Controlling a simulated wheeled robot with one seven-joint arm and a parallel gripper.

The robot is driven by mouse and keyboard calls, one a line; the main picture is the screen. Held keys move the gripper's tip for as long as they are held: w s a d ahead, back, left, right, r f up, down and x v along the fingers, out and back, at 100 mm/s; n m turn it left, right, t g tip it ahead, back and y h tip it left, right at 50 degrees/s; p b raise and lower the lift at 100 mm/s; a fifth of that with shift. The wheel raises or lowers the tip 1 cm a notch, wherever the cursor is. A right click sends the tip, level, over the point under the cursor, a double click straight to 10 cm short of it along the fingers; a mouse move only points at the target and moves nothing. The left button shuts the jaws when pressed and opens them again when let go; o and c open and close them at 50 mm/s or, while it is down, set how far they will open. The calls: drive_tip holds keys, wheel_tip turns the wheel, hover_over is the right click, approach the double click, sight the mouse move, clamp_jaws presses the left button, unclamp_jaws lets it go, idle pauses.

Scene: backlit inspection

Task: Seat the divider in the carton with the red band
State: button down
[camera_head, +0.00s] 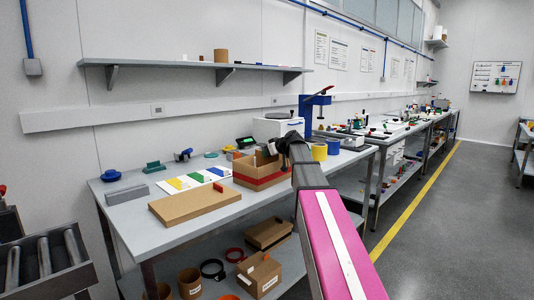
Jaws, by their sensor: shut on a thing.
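The open cardboard carton with the red band (253,182) stands on the near workbench, right of the white sheet with coloured stripes. My gripper (272,150) is over the carton's back right part, at the end of my arm, which comes in from the lower right. It is shut on a small brown piece, seemingly the divider, at the carton's opening. The piece is mostly hidden by the gripper and the carton wall, so its tilt and depth cannot be told.
A flat brown box (190,204) lies at the bench's front. A striped sheet (198,179) and grey block (127,194) are left of the carton. Yellow tape (319,152) and blue tape (333,147) stand close on its right. A shelf (190,64) hangs above.

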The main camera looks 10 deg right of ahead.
drive_tip(key=shift+f, duration=1.45)
drive_tip(key=c, duration=1.2)
unclamp_jaws()
drive_tip(key=shift+o, duration=0.2)
drive_tip(key=v, duration=1.1)
